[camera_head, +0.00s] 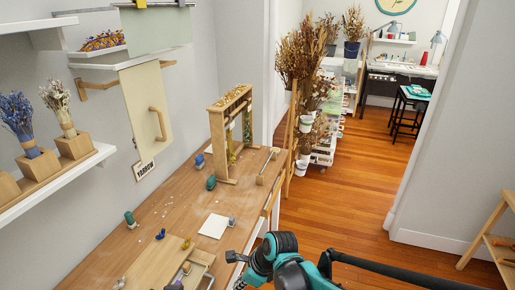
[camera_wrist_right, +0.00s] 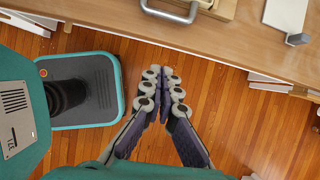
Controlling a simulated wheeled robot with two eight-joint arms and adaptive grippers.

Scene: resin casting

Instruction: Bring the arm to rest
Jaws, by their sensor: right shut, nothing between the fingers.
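My right gripper (camera_wrist_right: 163,78) is shut and empty in the wrist view, its padded fingertips together over the wooden floor just off the table's front edge. In the head view my right arm is at the bottom centre, with its gripper (camera_head: 238,257) beside the right edge of the wooden table (camera_head: 150,225), partly hidden by the arm. My left gripper is not in view.
A white tile (camera_head: 214,226) lies near the table edge with a small grey block (camera_wrist_right: 298,39) beside it. A wooden box with a metal handle (camera_wrist_right: 171,12) is close by. A wooden frame (camera_head: 218,145) stands farther back. The floor (camera_head: 345,190) to the right is clear.

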